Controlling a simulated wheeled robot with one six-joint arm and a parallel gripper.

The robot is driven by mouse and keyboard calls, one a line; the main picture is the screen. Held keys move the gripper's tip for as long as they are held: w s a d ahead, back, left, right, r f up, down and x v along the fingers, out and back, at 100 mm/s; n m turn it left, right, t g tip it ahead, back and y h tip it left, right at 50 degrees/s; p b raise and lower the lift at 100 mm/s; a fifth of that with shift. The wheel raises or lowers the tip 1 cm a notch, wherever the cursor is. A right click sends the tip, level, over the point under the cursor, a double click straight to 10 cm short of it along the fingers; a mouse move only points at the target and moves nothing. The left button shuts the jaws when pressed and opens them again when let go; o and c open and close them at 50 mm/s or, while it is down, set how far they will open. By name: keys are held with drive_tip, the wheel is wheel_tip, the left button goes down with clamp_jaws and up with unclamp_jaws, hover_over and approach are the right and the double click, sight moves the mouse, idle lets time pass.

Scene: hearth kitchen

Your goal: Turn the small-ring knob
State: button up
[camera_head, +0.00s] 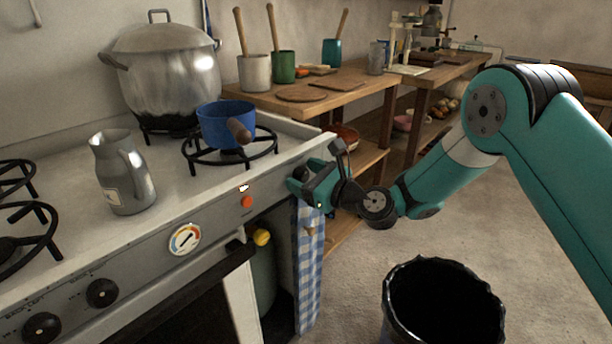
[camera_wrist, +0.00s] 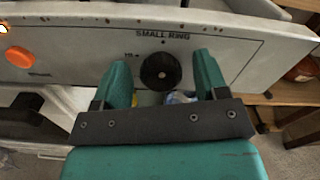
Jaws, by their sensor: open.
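The small-ring knob (camera_wrist: 160,71) is a round black knob on the grey stove front, under the label "SMALL RING" in the wrist view. My gripper (camera_wrist: 165,75) is open, with one teal finger on each side of the knob. I cannot tell whether the fingers touch it. In the head view my gripper (camera_head: 307,183) is at the right end of the stove front (camera_head: 215,208) and hides the knob. The small ring burner (camera_head: 190,155) carries a blue pan (camera_head: 218,122) with a brown handle.
An orange button (camera_head: 247,201) and a dial gauge (camera_head: 185,239) are left of my gripper. A checked blue cloth (camera_head: 308,270) hangs below it. A black bin (camera_head: 440,262) stands on the floor at right. A grey jug (camera_head: 122,172) and large pot (camera_head: 170,75) stand on the stove.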

drive_tip(key=c, duration=0.9)
drive_tip(key=shift+c, duration=0.2)
drive_tip(key=shift+n, duration=0.4)
drive_tip(key=n+b, duration=0.1)
drive_tip(key=n, duration=0.2)
drive_tip(key=shift+f, duration=0.1)
drive_tip(key=n+b, duration=0.1)
drive_tip(key=n, duration=0.2)
drive_tip(key=shift+s+f+n+b, duration=0.1)
drive_tip(key=shift+n+b, duration=0.2)
drive_tip(key=shift+b, duration=0.05)
drive_tip(key=n+b, duration=0.3)
drive_tip(key=n, duration=0.3)
drive_tip(key=shift+a+f, duration=0.1)
drive_tip(key=shift+n+b, duration=0.3)
drive_tip(key=o, duration=0.9)
